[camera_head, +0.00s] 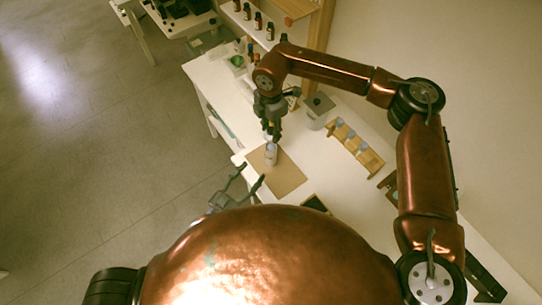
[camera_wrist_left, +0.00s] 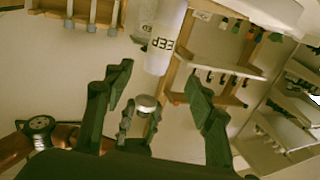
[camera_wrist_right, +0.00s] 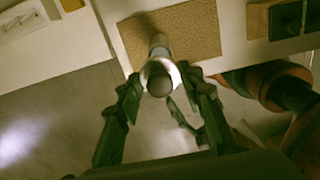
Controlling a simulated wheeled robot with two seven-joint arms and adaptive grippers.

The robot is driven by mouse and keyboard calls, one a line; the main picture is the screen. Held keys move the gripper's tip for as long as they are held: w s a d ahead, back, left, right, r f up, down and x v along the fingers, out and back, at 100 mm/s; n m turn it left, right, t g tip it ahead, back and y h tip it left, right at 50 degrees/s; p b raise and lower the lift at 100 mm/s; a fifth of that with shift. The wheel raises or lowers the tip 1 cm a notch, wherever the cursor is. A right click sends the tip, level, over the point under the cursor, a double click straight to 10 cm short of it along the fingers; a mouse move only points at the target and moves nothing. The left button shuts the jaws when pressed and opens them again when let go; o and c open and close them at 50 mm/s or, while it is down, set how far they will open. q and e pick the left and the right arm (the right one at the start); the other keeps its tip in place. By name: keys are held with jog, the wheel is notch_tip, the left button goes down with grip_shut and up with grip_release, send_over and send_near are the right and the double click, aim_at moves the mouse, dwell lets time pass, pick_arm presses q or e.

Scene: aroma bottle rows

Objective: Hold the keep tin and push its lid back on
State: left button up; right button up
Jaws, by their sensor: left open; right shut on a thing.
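The keep tin (camera_head: 270,155), a pale cylinder, stands upright on a brown mat (camera_head: 287,178). Its "KEEP" label reads upside down in the left wrist view (camera_wrist_left: 160,48). My right gripper (camera_head: 271,134) is above the tin, shut on the lid (camera_wrist_left: 147,102), a small silvery disc. In the left wrist view a gap shows between lid and tin. In the right wrist view the lid's dark round knob (camera_wrist_right: 159,82) covers part of the tin. My left gripper (camera_head: 246,181) is open and empty, short of the tin at the mat's near left; its fingers (camera_wrist_left: 160,95) are wide apart.
A wooden rack (camera_head: 355,147) with several pale pieces stands right of the mat. A grey box (camera_head: 319,108) stands behind. Brown bottles (camera_head: 258,22) line a shelf at the back. The table's left edge is close to the mat.

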aim_at(268, 154)
pick_arm(q)
jog(key=shift+d, duration=0.1)
jog(key=x, duration=1.2)
grip_shut()
dwell(0.7)
